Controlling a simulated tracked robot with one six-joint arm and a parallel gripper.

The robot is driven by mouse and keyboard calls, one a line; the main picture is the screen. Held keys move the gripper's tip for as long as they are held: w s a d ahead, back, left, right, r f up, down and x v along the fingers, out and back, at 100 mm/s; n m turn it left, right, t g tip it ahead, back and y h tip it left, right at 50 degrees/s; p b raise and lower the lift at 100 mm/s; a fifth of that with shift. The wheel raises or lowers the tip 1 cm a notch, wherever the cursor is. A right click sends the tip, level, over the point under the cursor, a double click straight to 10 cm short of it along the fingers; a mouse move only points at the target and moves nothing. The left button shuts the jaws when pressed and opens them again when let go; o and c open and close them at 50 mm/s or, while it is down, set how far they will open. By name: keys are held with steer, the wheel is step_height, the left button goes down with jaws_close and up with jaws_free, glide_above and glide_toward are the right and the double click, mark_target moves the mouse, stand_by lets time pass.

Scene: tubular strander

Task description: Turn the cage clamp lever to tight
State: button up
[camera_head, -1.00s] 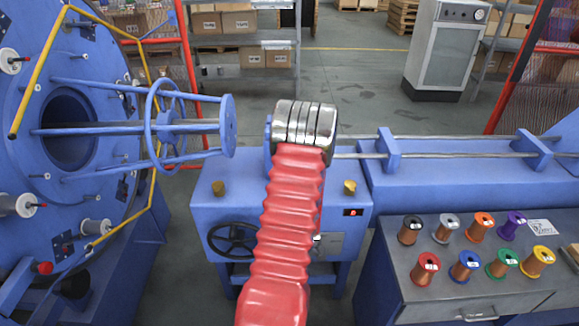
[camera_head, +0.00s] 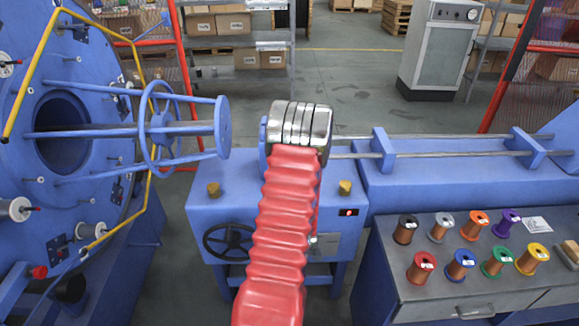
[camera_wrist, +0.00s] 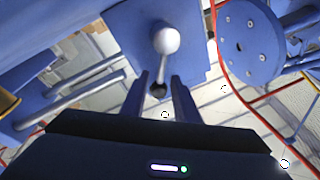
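In the wrist view, the cage clamp lever (camera_wrist: 163,62) is a thin grey rod. It runs from a pale round hub on a blue block (camera_wrist: 192,20) down to a dark ball knob (camera_wrist: 158,90). My gripper (camera_wrist: 161,76) is open, with one dark finger on each side of the knob end. Gaps show between the fingers and the knob; I cannot tell how deep the knob sits. In the head view, my red-sleeved arm and metal wrist hide the lever and the gripper.
A blue stand (camera_head: 210,215) with a black handwheel (camera_head: 228,241) and a red-lit display is below my arm. The large blue strander cage (camera_head: 60,180) is at left, its round end plate (camera_head: 223,127) near my wrist. A grey bench (camera_head: 400,270) with several colored spools is at right.

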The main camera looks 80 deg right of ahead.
steer(key=v, duration=1.3)
stand_by(0.4)
